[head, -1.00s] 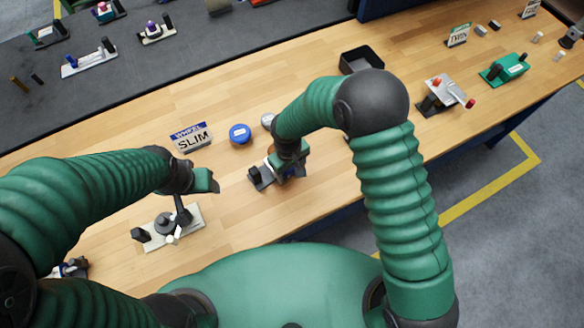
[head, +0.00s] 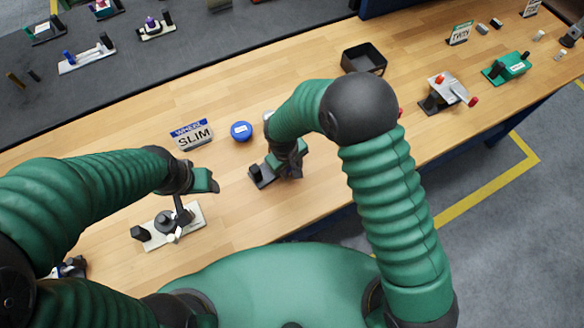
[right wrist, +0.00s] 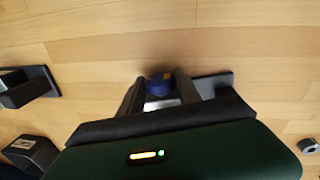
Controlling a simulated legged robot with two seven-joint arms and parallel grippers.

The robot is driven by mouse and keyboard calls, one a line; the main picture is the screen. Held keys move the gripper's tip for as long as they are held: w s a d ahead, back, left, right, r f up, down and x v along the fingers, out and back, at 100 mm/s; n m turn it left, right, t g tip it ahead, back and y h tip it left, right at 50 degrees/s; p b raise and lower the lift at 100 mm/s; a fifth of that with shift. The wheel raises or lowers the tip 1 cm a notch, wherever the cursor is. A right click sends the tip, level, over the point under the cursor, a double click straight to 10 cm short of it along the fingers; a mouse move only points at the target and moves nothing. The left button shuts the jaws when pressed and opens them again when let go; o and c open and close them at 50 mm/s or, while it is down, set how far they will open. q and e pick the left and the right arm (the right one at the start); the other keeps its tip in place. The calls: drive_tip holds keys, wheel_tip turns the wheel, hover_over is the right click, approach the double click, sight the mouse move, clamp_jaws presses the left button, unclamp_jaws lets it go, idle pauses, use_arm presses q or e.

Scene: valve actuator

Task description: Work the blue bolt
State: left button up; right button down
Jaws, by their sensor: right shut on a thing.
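The blue bolt (right wrist: 158,84) shows in the right wrist view as a rounded blue head with a small orange mark, between the two dark fingers. My right gripper (right wrist: 160,92) is shut on it. A dark grey base plate (right wrist: 213,84) shows beside the bolt. In the head view my right gripper (head: 287,170) is low over this small dark fixture (head: 258,176) near the middle of the table, and it hides the bolt there. My left gripper (head: 207,182) hangs above a pale plate with a grey lever (head: 172,222); its fingers are not clear.
A blue round tin (head: 241,131) and a "SLIM" sign (head: 192,135) stand left of my right gripper. A black open box (head: 364,59) stands behind my right arm. A red-knobbed fixture (head: 444,92) and a green one (head: 506,68) are farther right.

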drive_tip(key=shift+a+h, duration=0.15)
drive_tip(key=shift+h, duration=0.15)
drive_tip(key=shift+d, duration=0.25)
drive_tip(key=c, duration=0.8)
unclamp_jaws()
drive_tip(key=shift+d, duration=0.2)
drive_tip(key=shift+c, duration=0.2)
drive_tip(key=shift+a, duration=0.15)
drive_tip(key=shift+a, duration=0.1)
drive_tip(key=shift+a+r, duration=0.1)
drive_tip(key=shift+r, duration=0.1)
wheel_tip(320, 180, up, 16)
drive_tip(key=s+a+b, duration=0.1)
drive_tip(key=a, duration=0.1)
drive_tip(key=shift+s+b, duration=0.25)
drive_tip(key=shift+b, duration=0.05)
drive_tip(key=shift+r, duration=0.1)
